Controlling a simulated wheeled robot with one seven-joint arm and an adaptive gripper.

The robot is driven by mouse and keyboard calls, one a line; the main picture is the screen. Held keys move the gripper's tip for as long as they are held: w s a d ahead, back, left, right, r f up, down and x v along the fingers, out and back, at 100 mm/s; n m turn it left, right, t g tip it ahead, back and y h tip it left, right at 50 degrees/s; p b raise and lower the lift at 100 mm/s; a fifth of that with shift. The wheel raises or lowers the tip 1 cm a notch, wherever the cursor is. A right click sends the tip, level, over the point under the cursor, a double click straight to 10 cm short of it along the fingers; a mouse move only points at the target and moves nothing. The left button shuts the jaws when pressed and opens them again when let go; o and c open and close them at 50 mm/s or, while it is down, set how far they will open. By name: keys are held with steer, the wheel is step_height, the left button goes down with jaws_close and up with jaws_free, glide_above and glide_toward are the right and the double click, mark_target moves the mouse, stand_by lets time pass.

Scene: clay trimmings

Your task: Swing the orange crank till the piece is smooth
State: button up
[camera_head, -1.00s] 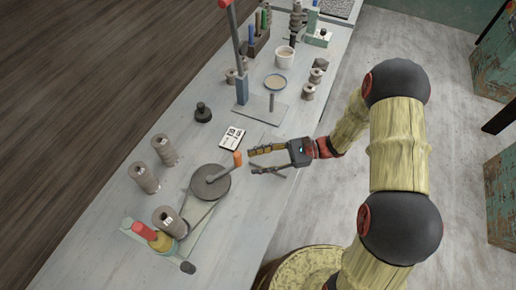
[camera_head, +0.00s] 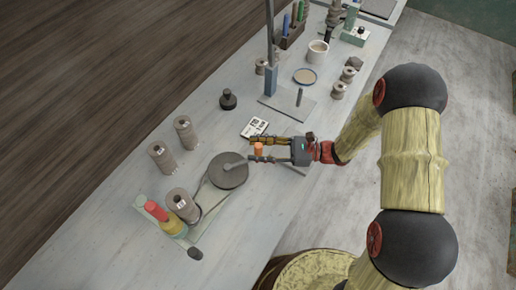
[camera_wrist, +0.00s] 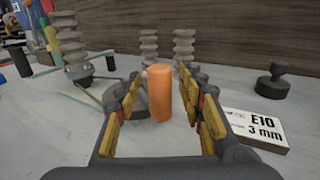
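The orange crank handle (camera_head: 258,148) stands upright at the end of an arm on the dark grey wheel (camera_head: 231,174). My gripper (camera_head: 251,149) is open, with one finger on each side of the handle. In the wrist view the handle (camera_wrist: 160,92) stands between the fingers, and I see no clear grip on it. A belt runs from the wheel to a grey ridged piece (camera_head: 183,206) at the lower left. That piece (camera_wrist: 66,40) looks wavy-sided in the wrist view. The wheel is partly hidden there by the left finger.
Two more ridged grey pieces (camera_head: 162,156) (camera_head: 186,132) stand behind the wheel. A white card (camera_head: 254,128), marked E10 3 mm in the wrist view, lies close to my gripper. A black knobbed weight (camera_head: 228,99) and a post on a grey plate (camera_head: 287,105) stand further back.

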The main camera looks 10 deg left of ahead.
jaws_close()
stand_by(0.5)
stand_by(0.4)
